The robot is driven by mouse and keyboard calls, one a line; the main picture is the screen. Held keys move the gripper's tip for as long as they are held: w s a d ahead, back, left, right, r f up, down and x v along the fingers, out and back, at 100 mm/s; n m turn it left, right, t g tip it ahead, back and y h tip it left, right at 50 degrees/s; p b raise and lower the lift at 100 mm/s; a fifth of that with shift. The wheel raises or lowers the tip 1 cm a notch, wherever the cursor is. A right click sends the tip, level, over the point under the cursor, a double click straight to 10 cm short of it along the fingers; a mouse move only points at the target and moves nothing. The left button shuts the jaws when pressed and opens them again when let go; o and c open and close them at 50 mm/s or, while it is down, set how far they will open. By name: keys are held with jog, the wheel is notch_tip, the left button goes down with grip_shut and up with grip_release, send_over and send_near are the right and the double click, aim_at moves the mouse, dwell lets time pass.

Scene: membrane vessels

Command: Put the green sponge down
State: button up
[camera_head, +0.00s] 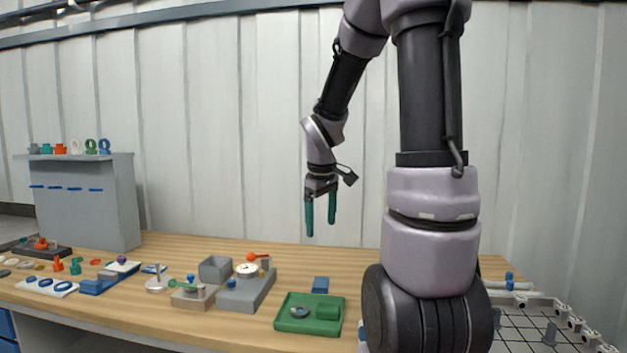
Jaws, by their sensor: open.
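My gripper (320,228) hangs in the air above the table, fingers pointing down. Its two teal fingers are apart, and only the pale wall shows between them. A green block (328,309), which looks like the green sponge, rests in the right part of the green tray (290,325). It is well below my gripper and apart from it. Its colour is close to the tray's, so its outline is hard to make out.
A round grey piece (299,311) lies in the tray. A blue block (320,284) stands behind it. Grey fixtures (247,292) and several small parts fill the table's left side. A grey cabinet (90,205) stands far left. My arm hides part of the right side.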

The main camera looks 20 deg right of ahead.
jog(key=s+a+r+m+t+y, duration=0.1)
jog(key=s+a+r+m+t, duration=0.1)
jog(key=s+a+r+m, duration=0.2)
jog(key=s+a+r+m+t+y, duration=0.2)
jog(key=s+a+r+m, duration=0.2)
jog(key=s+r, duration=0.5)
jog(key=shift+s+a+r+m+t, duration=0.25)
jog(key=shift+s+r+m+t, duration=0.05)
jog(key=shift+s, duration=0.45)
